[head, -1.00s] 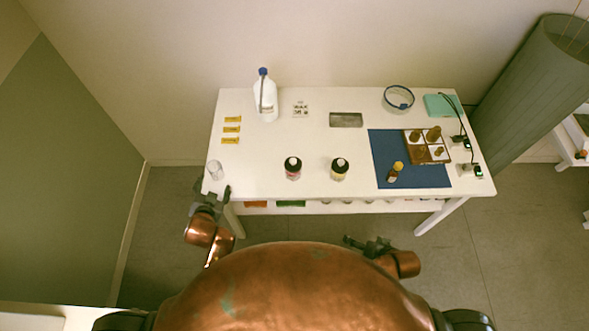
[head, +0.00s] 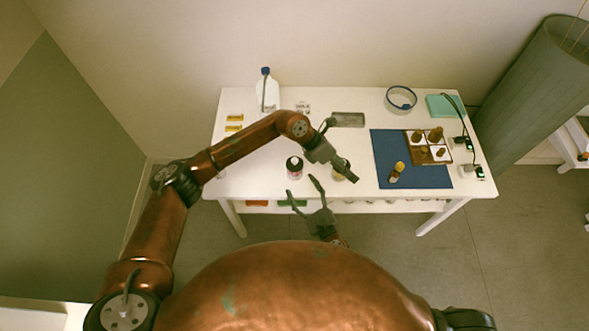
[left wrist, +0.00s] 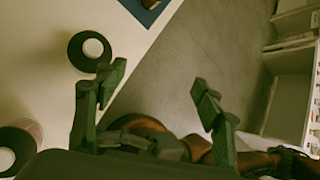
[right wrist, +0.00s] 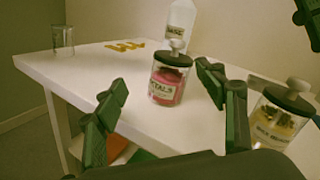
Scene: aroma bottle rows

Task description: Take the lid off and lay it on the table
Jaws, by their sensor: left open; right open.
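A glass jar with pink contents (head: 294,172) stands at the table's front with its black, white-knobbed lid (right wrist: 173,58) on. A second jar with pale yellow contents (head: 338,178) stands to its right, partly hidden by my left gripper in the head view; its lid (right wrist: 288,99) is on. My left gripper (head: 341,150) is open and empty, above the table near the second jar. Both lids show in the left wrist view. My right gripper (head: 302,190) is open and empty at the front edge. In the right wrist view the pink jar stands beyond its fingers (right wrist: 161,80).
The white table (head: 240,180) holds a white bottle (head: 267,92) at back left, a grey tray (head: 348,119), a blue-rimmed dish (head: 401,98), and a blue mat (head: 425,178) with a brown compartment box and small bottle (head: 397,171). A clear glass (right wrist: 63,40) stands at the left.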

